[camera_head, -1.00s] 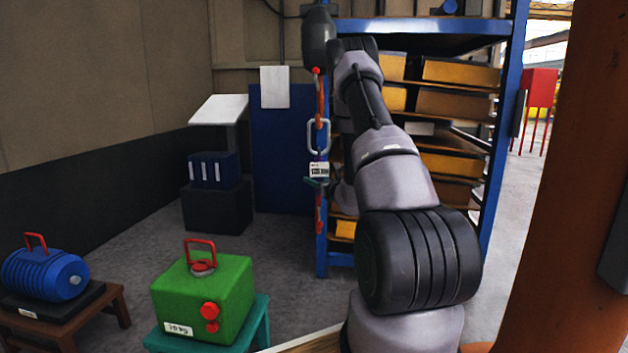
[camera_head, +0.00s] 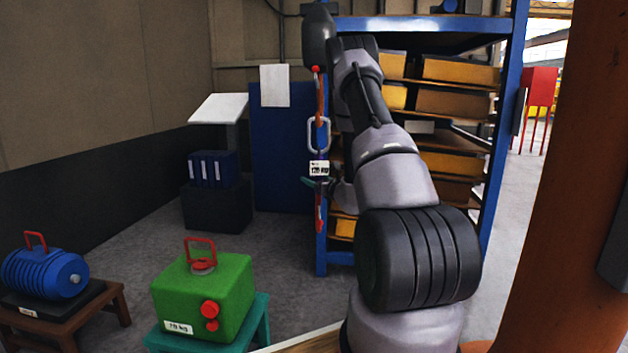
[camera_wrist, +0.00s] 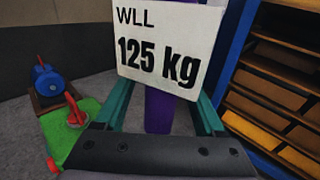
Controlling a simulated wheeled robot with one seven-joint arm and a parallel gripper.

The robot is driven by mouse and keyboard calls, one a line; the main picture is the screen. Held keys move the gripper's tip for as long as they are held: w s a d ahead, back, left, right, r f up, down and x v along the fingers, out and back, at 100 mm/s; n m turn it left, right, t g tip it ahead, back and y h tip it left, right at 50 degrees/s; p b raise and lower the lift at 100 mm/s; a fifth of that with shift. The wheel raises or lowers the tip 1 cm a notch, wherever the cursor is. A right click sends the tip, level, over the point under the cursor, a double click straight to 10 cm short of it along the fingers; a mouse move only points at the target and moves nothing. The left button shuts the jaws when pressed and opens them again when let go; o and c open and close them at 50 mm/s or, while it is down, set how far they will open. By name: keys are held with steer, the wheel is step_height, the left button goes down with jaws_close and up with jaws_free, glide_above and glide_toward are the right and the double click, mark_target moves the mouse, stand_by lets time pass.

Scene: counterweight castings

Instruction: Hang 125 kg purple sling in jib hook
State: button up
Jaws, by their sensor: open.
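The jib hook (camera_head: 319,96), orange-red, hangs below a dark hoist body (camera_head: 318,38) at the top middle of the head view. A steel link (camera_head: 319,134) overlaps the hook's lower end and hangs upright there; the exact seating is too small to tell. Below it are the white tag (camera_head: 319,168), reading 125 kg in the wrist view (camera_wrist: 165,45), and the purple sling (camera_wrist: 158,112). A red part (camera_head: 319,212) hangs lower. My gripper (camera_head: 318,183) is open, its teal fingers on either side of the purple sling, just below the tag. The tag hides part of the sling.
A blue shelf rack (camera_head: 508,130) with yellow boxes stands close behind my arm. A green block (camera_head: 230,285) with a red handle sits on a teal stand, and a blue ribbed casting (camera_head: 40,275) on a brown stool. An orange column (camera_head: 570,200) rises at right.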

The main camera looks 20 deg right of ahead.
steer(key=s+d, duration=0.2)
steer(key=s, duration=0.9)
steer(key=s+a+r+n+g+y, duration=0.1)
steer(key=a+r+n+g+y, duration=0.2)
steer(key=a+r+n+y, duration=0.75)
steer(key=s+a+r+n+g, duration=0.3)
steer(key=s+a+g, duration=0.15)
steer(key=a, duration=0.25)
steer(key=s+a+r+n+g, duration=0.3)
steer(key=s+a+r, duration=0.15)
steer(key=a, duration=0.35)
steer(key=s+a+r+n+g+h, duration=0.1)
steer(key=s+n+g+h, duration=0.1)
steer(key=s+n, duration=0.35)
steer(key=s+a+n+g+h, duration=0.2)
steer(key=s+g, duration=0.1)
steer(key=s, duration=0.5)
steer(key=s+d+r+n+t+h, duration=0.5)
steer(key=d+n+h, duration=0.1)
steer(key=d+h, duration=0.1)
steer(key=shift+s+r, duration=0.2)
